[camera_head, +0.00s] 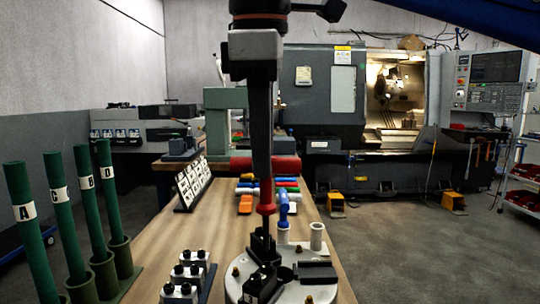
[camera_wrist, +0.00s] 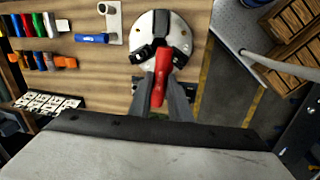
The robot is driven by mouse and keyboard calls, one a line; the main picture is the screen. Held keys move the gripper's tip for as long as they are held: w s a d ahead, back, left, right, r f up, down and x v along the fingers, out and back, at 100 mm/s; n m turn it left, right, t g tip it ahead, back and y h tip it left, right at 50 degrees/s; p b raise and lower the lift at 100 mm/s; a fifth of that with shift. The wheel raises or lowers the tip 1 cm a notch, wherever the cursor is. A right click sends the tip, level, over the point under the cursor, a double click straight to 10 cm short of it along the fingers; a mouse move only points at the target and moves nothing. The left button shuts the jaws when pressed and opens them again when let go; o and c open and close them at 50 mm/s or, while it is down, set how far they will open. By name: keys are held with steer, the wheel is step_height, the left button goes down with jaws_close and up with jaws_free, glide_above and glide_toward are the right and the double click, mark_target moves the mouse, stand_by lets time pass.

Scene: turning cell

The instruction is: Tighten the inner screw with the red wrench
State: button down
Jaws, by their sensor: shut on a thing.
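The red wrench (camera_head: 238,163) stands upright in the middle of the head view, its red crossbar partly hidden behind my gripper (camera_head: 262,185). My gripper is shut on it from above. The wrench's red collar and thin dark shaft point down to the round grey chuck (camera_head: 240,290) with black jaws. The shaft's lower end is at the jaws; I cannot tell whether it sits in a screw. In the wrist view the red wrench (camera_wrist: 162,65) lies between the fingers (camera_wrist: 158,88), over the chuck (camera_wrist: 181,35). Small brass screws show on the chuck; the inner screw is not clearly visible.
A blue wrench (camera_head: 283,207) stands in a white holder (camera_head: 317,236) just behind the chuck. Colored tools (camera_head: 246,204) lie farther back on the wooden table. Small metal blocks (camera_head: 188,272) stand left of the chuck, with green labelled tubes (camera_head: 63,215) beyond.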

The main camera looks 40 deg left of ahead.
steer(key=shift+r, duration=0.8)
steer(key=shift+s, duration=0.1)
